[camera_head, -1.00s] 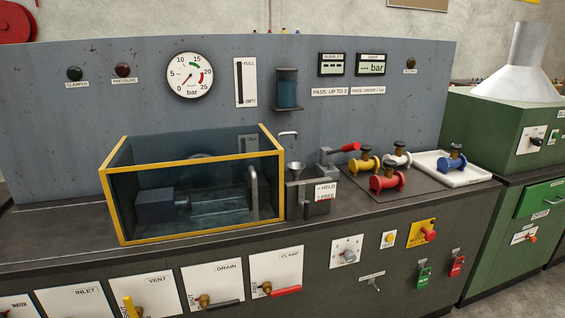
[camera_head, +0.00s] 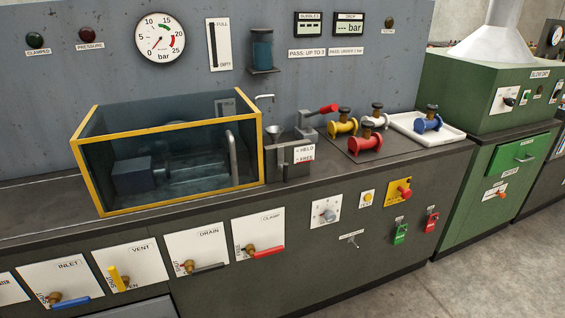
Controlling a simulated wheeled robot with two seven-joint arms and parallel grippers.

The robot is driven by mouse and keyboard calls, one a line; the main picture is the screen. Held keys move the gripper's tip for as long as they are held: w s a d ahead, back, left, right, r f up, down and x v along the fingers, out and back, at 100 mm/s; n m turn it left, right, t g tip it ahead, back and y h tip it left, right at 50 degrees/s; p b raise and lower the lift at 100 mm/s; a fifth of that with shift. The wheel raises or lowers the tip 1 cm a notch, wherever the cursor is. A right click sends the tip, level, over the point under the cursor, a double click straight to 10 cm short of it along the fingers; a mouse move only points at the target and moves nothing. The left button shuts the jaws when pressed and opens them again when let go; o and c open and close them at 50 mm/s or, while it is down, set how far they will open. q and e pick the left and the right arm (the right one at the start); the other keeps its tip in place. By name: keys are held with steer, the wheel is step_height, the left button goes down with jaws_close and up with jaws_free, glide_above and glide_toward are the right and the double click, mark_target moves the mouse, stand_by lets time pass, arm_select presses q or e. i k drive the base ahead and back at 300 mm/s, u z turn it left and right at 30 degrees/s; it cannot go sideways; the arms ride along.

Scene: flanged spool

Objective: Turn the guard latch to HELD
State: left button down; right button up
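The guard latch (camera_head: 294,157) is a small grey metal block at the right end of the yellow-framed glass guard box (camera_head: 262,140). A small label (camera_head: 304,154) beside it reads HELD above and FREE below. The latch's exact setting is too small to tell. A grey lever device with a red handle (camera_head: 328,109) stands just behind it. Neither of my grippers shows in the head view.
Red, yellow, white and blue spools stand to the right, the red one (camera_head: 366,139) nearest; the blue one is on a white tray (camera_head: 450,136). Valve handles, including the red CLAMP handle (camera_head: 268,252), line the front panel. Open floor (camera_head: 480,250) lies lower right.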

mark_target(284, 167)
steer(key=u, duration=0.4)
steer(key=k, duration=0.5)
steer(key=u, duration=0.8)
steer(key=i, duration=1.2)
steer(key=z, duration=0.8)
